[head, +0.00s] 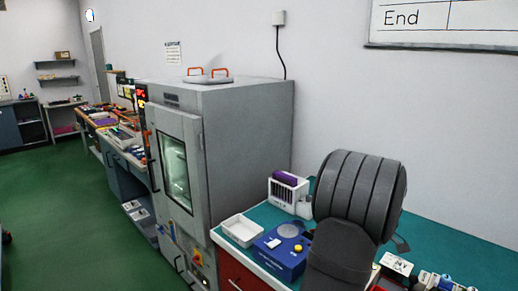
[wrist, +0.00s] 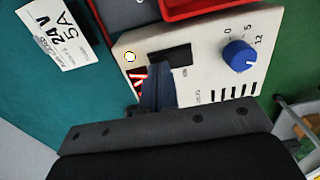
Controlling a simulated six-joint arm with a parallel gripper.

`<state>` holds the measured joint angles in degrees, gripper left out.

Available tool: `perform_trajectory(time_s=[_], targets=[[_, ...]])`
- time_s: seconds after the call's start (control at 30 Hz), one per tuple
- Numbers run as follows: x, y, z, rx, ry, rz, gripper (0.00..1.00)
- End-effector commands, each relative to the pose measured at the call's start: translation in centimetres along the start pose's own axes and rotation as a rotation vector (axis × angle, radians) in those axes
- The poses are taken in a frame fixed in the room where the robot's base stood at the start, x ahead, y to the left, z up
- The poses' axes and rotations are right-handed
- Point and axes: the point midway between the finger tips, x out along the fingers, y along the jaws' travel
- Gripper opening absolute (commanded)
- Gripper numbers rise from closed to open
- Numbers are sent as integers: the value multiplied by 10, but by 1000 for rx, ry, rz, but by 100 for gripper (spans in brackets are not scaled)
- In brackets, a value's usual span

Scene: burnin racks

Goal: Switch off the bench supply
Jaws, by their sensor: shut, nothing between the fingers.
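The bench supply (wrist: 205,80) has a cream front panel in the wrist view. It carries a blue knob (wrist: 238,56) with the marks 0, 5 and 12, a black rectangular part (wrist: 171,57) that looks like a switch, and a small pale round lamp (wrist: 130,57). A red lit display (wrist: 138,77) is partly covered by my fingers. My gripper (wrist: 157,68) is shut and empty, its tips in front of the panel just beside the black part. I cannot tell whether they touch. In the head view my arm hides the supply.
A white card reading 24V 5A (wrist: 60,35) lies left of the supply on the teal bench. A red tray (wrist: 212,8) is behind it. In the head view a blue box (head: 275,255), a white tray (head: 241,231) and a tall grey oven cabinet (head: 245,130) stand left of my arm.

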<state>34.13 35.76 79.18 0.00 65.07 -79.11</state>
Motion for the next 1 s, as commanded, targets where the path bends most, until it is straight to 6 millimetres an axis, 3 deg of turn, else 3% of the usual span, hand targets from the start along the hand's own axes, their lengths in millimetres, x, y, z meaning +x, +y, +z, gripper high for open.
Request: perform_trajectory(time_s=[0.57,1.0], targets=[[7,0,0,0,0,0,0],[-24,0,0,0,0,2,0]])
